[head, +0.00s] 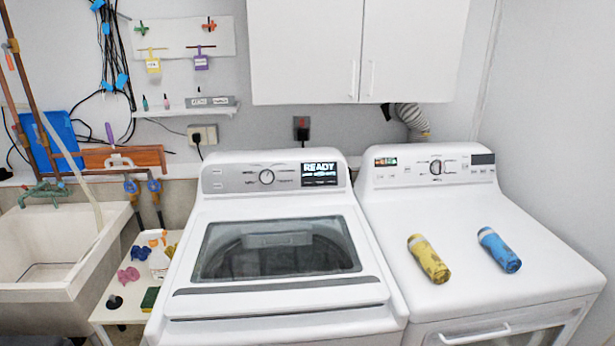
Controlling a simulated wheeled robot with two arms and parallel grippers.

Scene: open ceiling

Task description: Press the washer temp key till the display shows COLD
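The washer (280,250) is the white top-loading machine in the middle of the head view, with its glass lid shut. Its grey control panel (235,178) at the back has a round knob (266,177) and small key labels too small to read. The washer display (319,174) at the panel's right end is lit and reads READY, with smaller lines below that I cannot read for certain. I cannot tell which key is the temp key. Neither of my grippers is in view.
A small table (124,312) with bottles and a sponge stands left, beside a sink (60,250). White cabinets (357,50) hang above.

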